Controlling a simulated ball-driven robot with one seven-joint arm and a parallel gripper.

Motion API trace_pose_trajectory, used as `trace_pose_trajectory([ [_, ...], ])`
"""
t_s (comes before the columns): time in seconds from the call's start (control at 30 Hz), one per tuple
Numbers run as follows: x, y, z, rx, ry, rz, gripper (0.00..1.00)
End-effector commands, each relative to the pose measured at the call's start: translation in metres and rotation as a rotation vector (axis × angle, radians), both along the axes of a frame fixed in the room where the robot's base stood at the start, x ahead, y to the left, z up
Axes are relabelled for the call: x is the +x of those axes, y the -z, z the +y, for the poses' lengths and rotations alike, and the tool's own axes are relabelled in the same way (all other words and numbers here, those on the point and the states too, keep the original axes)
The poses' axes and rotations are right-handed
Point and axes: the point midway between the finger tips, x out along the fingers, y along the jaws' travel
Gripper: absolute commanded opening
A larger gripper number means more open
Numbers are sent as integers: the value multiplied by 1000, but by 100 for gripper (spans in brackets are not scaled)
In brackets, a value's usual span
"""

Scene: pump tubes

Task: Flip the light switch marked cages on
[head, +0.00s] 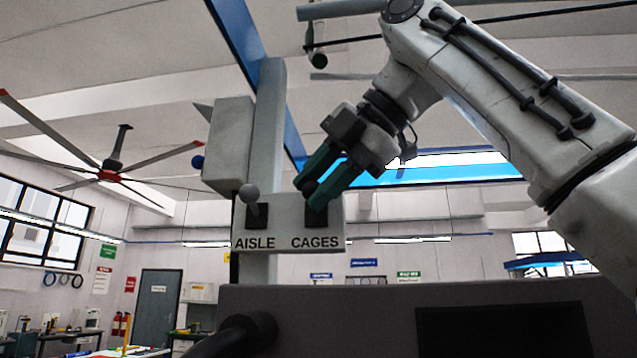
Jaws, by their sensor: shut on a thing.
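A grey switch plate (289,243) on a post carries two toggle switches above the printed words AISLE and CAGES. The aisle switch (252,195) at left has a round grey knob on a lever that stands up from its dark slot. The cages switch (317,222) at right shows its dark base; its dark knob is partly hidden between my fingers. My gripper (310,191), with green fingers, reaches in from the upper right and is shut on the cages switch's knob. The fingers hide most of its lever, so I cannot tell its exact tilt.
A grey box (229,145) with a blue button on its side is fixed to the post (268,115) just above the plate. A dark, flat-topped body (330,300) fills the lower foreground. A ceiling fan (110,172) hangs far back at left. The air left of the plate is clear.

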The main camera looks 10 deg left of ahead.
Motion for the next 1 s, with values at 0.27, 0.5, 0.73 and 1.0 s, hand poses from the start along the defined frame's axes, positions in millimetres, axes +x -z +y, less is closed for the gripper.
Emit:
trace_pose_trajectory([
  [0.27,2,0,-1,2,6,6,1],
  [0.5,2,0,-1,3,6,5,37],
  [0.73,1,0,-1,2,3,6,56],
  [1.0,-2,-2,1,1,1,6,56],
])
